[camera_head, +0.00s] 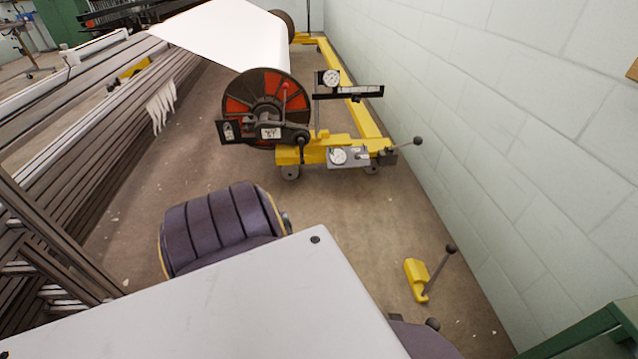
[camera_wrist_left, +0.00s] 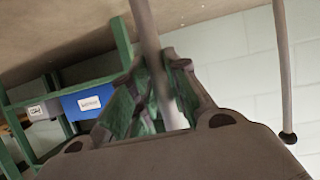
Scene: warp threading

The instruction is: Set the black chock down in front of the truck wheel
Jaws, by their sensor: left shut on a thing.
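In the left wrist view my left gripper (camera_wrist_left: 165,95), with green pads, is shut on an upright grey rod (camera_wrist_left: 147,30). I cannot see a black chock body in either view; whatever the rod belongs to is out of frame. In the head view a dark ball knob (camera_head: 432,324) shows just past the pale panel's edge; its lower part is hidden. The yellow truck (camera_head: 350,150) stands by the right wall, with small grey wheels at its near end, left (camera_head: 290,173) and right (camera_head: 371,169). My right gripper is not in view.
A yellow block with a ball-ended lever (camera_head: 416,276) sits on the floor near the wall. The truck carries a red and black reel (camera_head: 265,105) with white sheet. A green frame (camera_head: 590,330) stands at lower right.

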